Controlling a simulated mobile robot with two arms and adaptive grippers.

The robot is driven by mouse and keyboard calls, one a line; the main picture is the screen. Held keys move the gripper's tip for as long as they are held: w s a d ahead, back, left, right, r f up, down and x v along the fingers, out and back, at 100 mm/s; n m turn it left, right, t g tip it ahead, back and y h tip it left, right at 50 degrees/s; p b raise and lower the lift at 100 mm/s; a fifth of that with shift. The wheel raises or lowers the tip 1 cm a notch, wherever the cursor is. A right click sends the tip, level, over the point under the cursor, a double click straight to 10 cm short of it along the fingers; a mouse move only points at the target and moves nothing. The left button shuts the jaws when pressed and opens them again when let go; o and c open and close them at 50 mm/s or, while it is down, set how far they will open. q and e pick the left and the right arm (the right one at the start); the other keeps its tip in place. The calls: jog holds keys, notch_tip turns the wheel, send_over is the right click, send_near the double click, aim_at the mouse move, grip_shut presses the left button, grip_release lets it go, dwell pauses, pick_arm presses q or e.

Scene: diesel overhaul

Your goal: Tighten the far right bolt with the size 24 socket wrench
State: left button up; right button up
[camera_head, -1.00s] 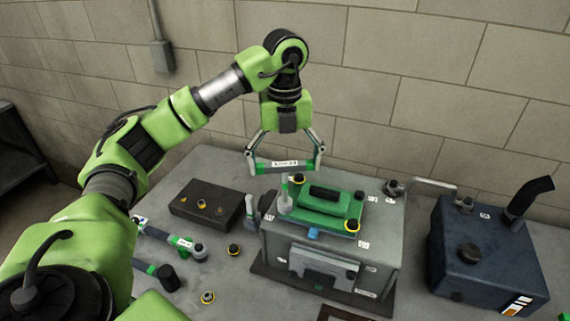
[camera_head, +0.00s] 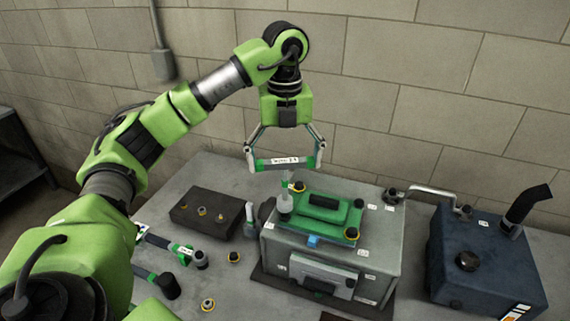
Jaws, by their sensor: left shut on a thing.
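My left gripper (camera_head: 285,161) is shut on a green-handled wrench (camera_head: 270,162) with a white label, likely the size 24 socket wrench, though the print is too small to be sure. It holds the handle level above the far left part of the grey engine (camera_head: 378,243). The green cover (camera_head: 318,228) on the engine has a yellow-ringed bolt (camera_head: 298,187) at far left and another (camera_head: 351,233) at near right. A dark bolt head (camera_head: 359,204) is at its far right corner. A pale upright cylinder (camera_head: 285,203) stands at its left. My right gripper is out of view.
Left of the engine are a dark box (camera_head: 205,211) with small fittings, more socket wrenches (camera_head: 187,252) and loose yellow-ringed bolts (camera_head: 208,304). A dark blue tank (camera_head: 485,262) with a black pipe stands right.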

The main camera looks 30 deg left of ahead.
pick_arm(q)
notch_tip(320, 180, up, 6)
jog(key=shift+r, duration=0.1)
dwell(0.4)
jog(key=s+d, duration=0.3)
jog(key=s, duration=0.3)
jog(key=shift+d, duration=0.35)
jog(key=shift+f, duration=0.2)
